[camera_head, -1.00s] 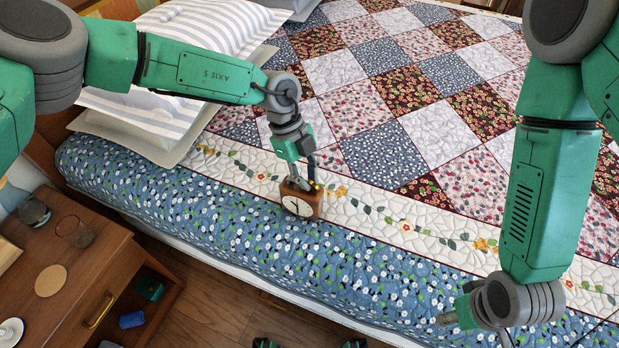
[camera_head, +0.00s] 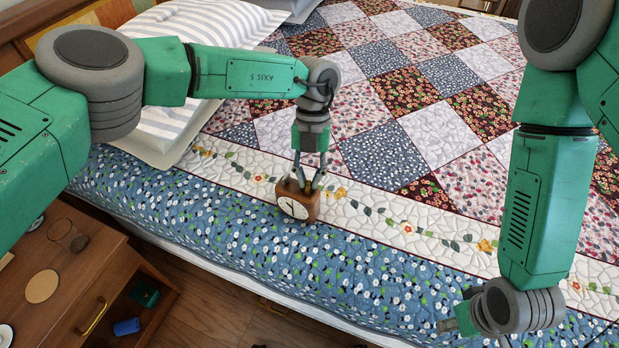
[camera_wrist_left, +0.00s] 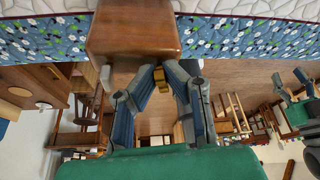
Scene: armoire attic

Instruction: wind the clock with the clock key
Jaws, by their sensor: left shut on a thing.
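The clock (camera_head: 298,205) is a small wooden block with a round white face. It stands upright on the bed's near side, face toward me. Its wooden case also fills the top of the left wrist view (camera_wrist_left: 135,32). My left gripper (camera_head: 307,186) is at the back of the clock, fingers pointing down. In the left wrist view its fingertips (camera_wrist_left: 168,75) close on a small brass piece, the clock key (camera_wrist_left: 161,80), right beside the case. Whether the key sits in the clock is hidden. My right gripper (camera_head: 450,325) is low at the right, mostly hidden by its wrist.
The bed has a patchwork quilt (camera_head: 400,145) with a blue floral border (camera_head: 240,225). Striped pillows (camera_head: 215,35) lie at the back left. A wooden nightstand (camera_head: 70,295) with a glass (camera_head: 68,236) and a round coaster (camera_head: 42,286) stands at the lower left.

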